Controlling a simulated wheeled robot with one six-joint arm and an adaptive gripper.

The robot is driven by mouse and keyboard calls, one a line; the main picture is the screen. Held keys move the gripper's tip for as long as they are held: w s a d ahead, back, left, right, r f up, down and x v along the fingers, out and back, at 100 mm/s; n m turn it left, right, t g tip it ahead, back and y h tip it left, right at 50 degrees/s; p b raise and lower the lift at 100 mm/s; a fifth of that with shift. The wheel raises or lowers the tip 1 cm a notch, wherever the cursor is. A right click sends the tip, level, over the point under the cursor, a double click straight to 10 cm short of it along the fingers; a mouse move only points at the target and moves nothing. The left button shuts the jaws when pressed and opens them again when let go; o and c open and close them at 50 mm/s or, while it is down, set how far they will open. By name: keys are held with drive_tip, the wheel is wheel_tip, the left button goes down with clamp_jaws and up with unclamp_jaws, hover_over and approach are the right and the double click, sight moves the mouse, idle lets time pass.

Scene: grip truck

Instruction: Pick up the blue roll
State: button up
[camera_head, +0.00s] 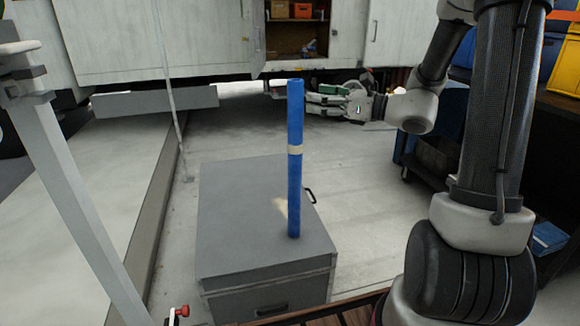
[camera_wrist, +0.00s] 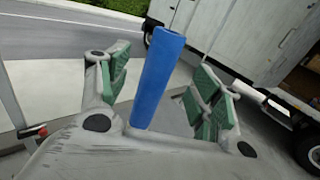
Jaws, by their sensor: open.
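The blue roll (camera_head: 295,190) is a tall, thin blue cylinder with a pale band around its middle. It stands upright on the grey box (camera_head: 245,245). My gripper (camera_head: 316,100) is level with the upper part of the roll, on its right side in the head view. In the wrist view the roll (camera_wrist: 159,80) rises between the two green-padded fingers of my gripper (camera_wrist: 160,97). The fingers are apart, with a visible gap on each side of the roll. The roll's lower part is hidden by the gripper body in the wrist view.
A pale post (camera_head: 75,180) stands at the left. A white truck body (camera_head: 160,40) with an open compartment is behind. A dark shelf with yellow and blue bins (camera_head: 565,65) is at the right. Floor around the box is mostly clear.

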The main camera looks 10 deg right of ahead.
sight(296, 92)
drive_tip(key=shift+a+r, duration=0.1)
drive_tip(key=shift+a, duration=0.05)
drive_tip(key=x, duration=0.7)
drive_tip(key=shift+w+r, duration=0.2)
drive_tip(key=shift+w, duration=0.1)
drive_tip(key=shift+c, duration=0.2)
clamp_jaws()
